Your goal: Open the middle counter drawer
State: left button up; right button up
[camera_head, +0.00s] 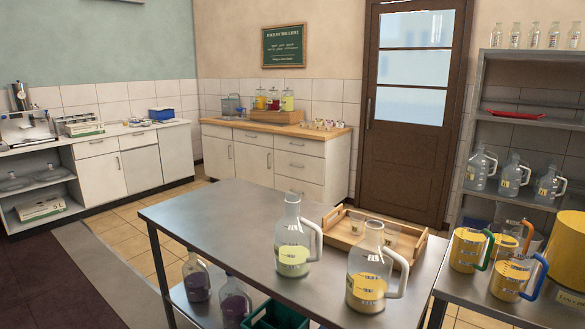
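The counter (275,128) with a wooden top and white fronts stands against the back wall, beyond the metal table. Its right part has a stack of three drawers. The middle drawer (298,167) looks shut, flush with the top drawer (298,144) and the bottom drawer (299,187), with a small handle on its front. The table's jugs hide none of the middle drawer. Neither of my grippers is in view.
A metal table (215,215) with a yellow-filled jug (293,240), another jug (366,270) and a wooden tray (345,238) stands between me and the counter. A shelf rack (520,120) is at right. Tiled floor (135,218) is clear at left.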

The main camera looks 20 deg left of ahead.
aim_at(310, 161)
jog(key=i+j+u, duration=0.15)
jog(key=j, duration=0.15)
jog(key=j+u, duration=0.15)
jog(key=j, duration=0.15)
jog(key=i+j+u, duration=0.4)
jog(key=j+u, duration=0.25)
jog(key=i+j+u, duration=0.35)
jog(key=j+u, duration=0.15)
jog(key=i+j+u, duration=0.35)
jog(key=u, duration=0.15)
jog(key=i+j+u, duration=0.1)
jog(key=i+u, duration=0.35)
jog(key=i+j, duration=0.1)
jog(key=i, duration=1.25)
jog(key=i+j, duration=0.15)
jog(key=i, duration=0.55)
jog(key=i+l+z, duration=0.4)
jog(key=i+z, duration=0.85)
jog(key=i+j+z, duration=0.15)
jog(key=i+z, duration=0.25)
jog(key=i+j+z, duration=0.4)
jog(key=i+l+z, duration=0.4)
jog(key=i, duration=0.7)
jog(key=i+j+z, duration=0.2)
jog(key=i+z, duration=0.15)
jog(key=i, duration=0.75)
